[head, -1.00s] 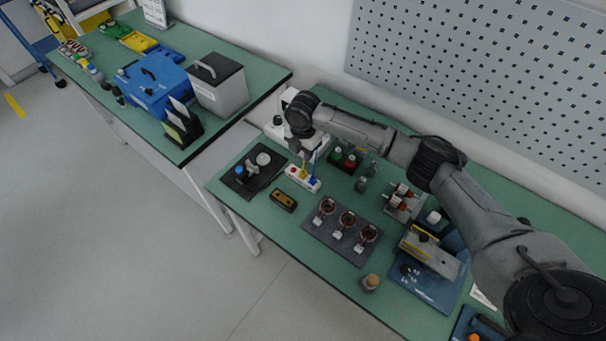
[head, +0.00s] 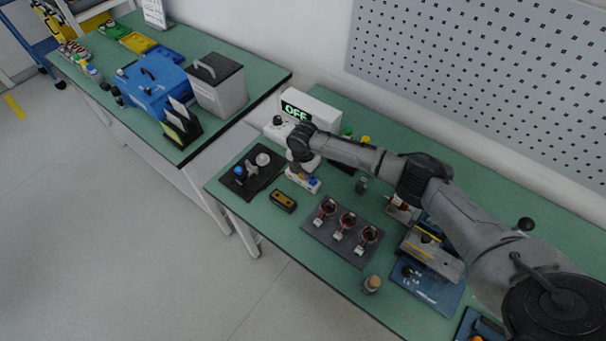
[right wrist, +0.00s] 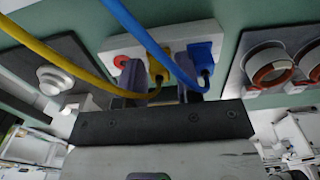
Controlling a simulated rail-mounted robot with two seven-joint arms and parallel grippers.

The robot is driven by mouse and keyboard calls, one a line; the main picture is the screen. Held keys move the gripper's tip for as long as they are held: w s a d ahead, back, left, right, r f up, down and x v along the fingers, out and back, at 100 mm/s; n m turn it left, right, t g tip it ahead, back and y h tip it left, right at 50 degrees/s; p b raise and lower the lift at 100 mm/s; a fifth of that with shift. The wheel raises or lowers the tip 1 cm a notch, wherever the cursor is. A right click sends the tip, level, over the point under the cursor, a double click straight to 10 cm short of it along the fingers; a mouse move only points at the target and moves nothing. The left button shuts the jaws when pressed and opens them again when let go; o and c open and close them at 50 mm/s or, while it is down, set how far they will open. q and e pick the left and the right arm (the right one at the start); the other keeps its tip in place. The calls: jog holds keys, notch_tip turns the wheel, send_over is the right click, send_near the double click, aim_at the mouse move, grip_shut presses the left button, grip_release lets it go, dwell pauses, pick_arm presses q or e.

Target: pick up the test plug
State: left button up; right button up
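A white holder block (head: 300,184) stands on the green bench and carries a yellow plug and a blue plug (head: 313,182). Which one is the test plug I cannot tell. My right gripper (head: 301,172) is low over the holder. In the wrist view its fingers (right wrist: 160,78) are apart, around the yellow plug; cables partly hide them. My left gripper is not in view.
A dark tray (head: 234,180) lies left of the holder. A yellow-black box (head: 283,201) and a mat with copper-wound stators (head: 318,236) lie in front. A white unit reading OFF (head: 322,112) stands behind. Bare bench shows along the front edge.

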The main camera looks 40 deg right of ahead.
jog(key=shift+f, duration=0.15)
jog(key=shift+c, duration=0.5)
grip_shut()
jog(key=shift+r, duration=0.55)
jog(key=r, duration=0.3)
jog(key=shift+s+d+r+p, duration=0.15)
jog(key=shift+s+r+p, duration=0.1)
jog(key=shift+p, duration=0.15)
jog(key=s+d+r+p, duration=0.1)
jog(key=s+d+r, duration=0.2)
jog(key=s+r, duration=0.3)
jog(key=s, duration=0.4)
jog(key=shift+s+d+r, duration=0.25)
jog(key=shift+d, duration=0.05)
